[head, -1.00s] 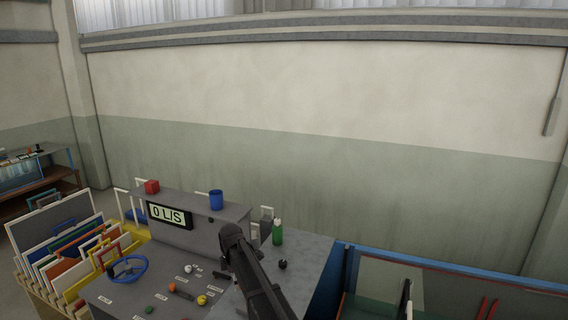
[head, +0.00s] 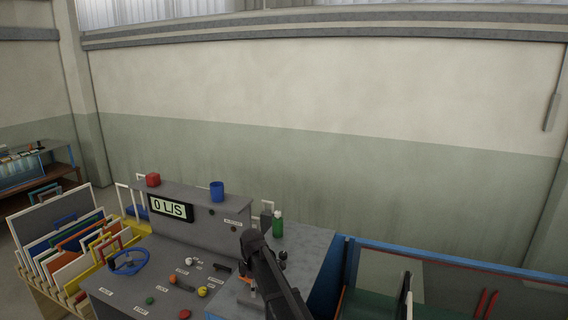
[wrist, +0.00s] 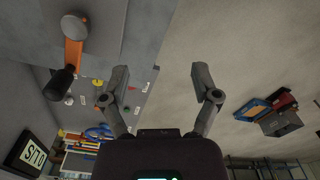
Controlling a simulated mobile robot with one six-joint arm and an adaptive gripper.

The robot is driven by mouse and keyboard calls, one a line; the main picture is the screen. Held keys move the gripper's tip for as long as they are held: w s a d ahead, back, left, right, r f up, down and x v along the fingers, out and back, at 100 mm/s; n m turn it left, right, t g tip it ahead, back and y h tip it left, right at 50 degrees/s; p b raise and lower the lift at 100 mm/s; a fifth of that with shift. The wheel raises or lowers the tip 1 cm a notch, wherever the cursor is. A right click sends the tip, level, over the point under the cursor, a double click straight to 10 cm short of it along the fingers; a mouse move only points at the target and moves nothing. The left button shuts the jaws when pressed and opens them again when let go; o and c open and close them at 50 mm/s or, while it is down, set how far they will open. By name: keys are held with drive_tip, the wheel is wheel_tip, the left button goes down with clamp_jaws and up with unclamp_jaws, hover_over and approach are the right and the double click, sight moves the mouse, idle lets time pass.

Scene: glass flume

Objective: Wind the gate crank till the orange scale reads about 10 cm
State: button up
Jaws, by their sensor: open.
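An orange crank arm (wrist: 74,42) with a round grey hub and a black handle (wrist: 60,82) shows at the upper left of the wrist view; it looks like the gate crank. My gripper (wrist: 160,70) is open and empty, its two fingers spread to the right of the crank and apart from it. In the head view my dark arm reaches over the console's right part and hides much of what lies there. A small orange piece (head: 253,292) shows beside the arm. I cannot make out the orange scale or its reading.
The grey console carries a display (head: 171,208) reading 0 L/S, a blue handwheel (head: 129,262) and several small knobs. A red block (head: 153,180), a blue cup (head: 217,195) and a green bottle (head: 278,224) stand nearby. The blue-framed glass flume (head: 440,262) is at right.

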drive_tip(key=s+d+f+m+b, duration=0.8)
drive_tip(key=s+d, duration=0.3)
drive_tip(key=d, duration=0.2)
drive_tip(key=s+d+f+m+b, duration=0.9)
drive_tip(key=s+d+f, duration=0.1)
drive_tip(key=d, duration=0.3)
drive_tip(key=shift+s+d+m, duration=0.4)
drive_tip(key=shift+s, duration=0.2)
idle(2.5)
idle(0.5)
